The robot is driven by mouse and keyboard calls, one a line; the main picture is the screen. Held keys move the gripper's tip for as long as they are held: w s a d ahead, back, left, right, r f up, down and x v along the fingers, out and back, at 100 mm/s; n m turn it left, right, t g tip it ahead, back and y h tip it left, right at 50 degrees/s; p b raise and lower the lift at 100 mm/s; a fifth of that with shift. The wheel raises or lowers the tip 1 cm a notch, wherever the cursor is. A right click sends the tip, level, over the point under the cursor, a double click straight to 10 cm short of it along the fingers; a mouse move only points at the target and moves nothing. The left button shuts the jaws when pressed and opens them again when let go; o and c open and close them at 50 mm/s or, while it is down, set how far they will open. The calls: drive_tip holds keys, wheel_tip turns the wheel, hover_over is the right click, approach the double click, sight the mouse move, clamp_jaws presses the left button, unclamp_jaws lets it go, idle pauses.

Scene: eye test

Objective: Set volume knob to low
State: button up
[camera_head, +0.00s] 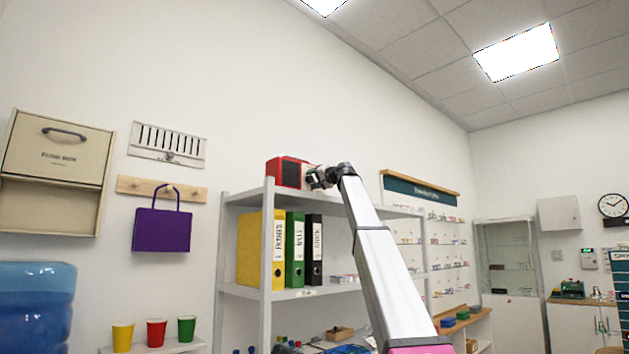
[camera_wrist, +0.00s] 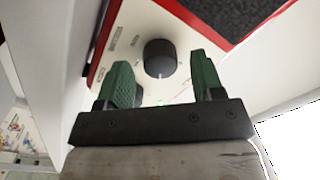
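The volume knob (camera_wrist: 160,58) is a round black dial on the pale front panel of a red-edged box in the wrist view. Small printed labels surround it, too small to read. A light pointer mark seems to show at its lower side. The red box (camera_head: 287,171) stands on the top shelf in the head view. My gripper (camera_wrist: 162,80) has its two green fingers apart, one on each side of the knob's lower part, with nothing held between them. Whether a finger touches the knob cannot be told. In the head view my gripper (camera_head: 320,178) is at the box's right side.
The grey shelf unit (camera_head: 269,235) carries the box on top, with yellow, green and black binders (camera_head: 295,248) below. A dark speaker grille (camera_wrist: 235,15) lies beside the knob. A purple bag (camera_head: 162,229) hangs on the left wall. Open air surrounds my arm at the right.

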drive_tip(key=v, duration=1)
drive_tip(key=shift+s+d, duration=0.25)
drive_tip(key=shift+s, duration=0.1)
wheel_tip(320, 180, down, 50)
drive_tip(key=w+m+g+h, duration=0.1)
drive_tip(key=w+g+h, duration=0.1)
drive_tip(key=g+h, duration=0.25)
drive_tip(key=s+d+f+g+h, duration=0.1)
drive_tip(key=s+f, duration=0.2)
drive_tip(key=f, duration=0.6)
drive_tip(key=s+f+g+h, duration=0.1)
drive_tip(key=s+f, duration=0.3)
drive_tip(key=f, duration=0.5)
drive_tip(key=s+d+f+g+h, duration=0.1)
drive_tip(key=s+f+h, duration=0.15)
drive_tip(key=f, duration=0.65)
drive_tip(key=s+d+f+n+g+h, duration=0.1)
drive_tip(key=s+d+f+g, duration=0.1)
drive_tip(key=s+f, duration=1.3)
drive_tip(key=s+d+f+g+h, duration=0.2)
drive_tip(key=s+f+g, duration=0.2)
drive_tip(key=s+f, duration=1.1)
drive_tip(key=shift+s+d+n, duration=0.2)
drive_tip(key=shift+s+n, duration=0.2)
drive_tip(key=shift+s, duration=0.5)
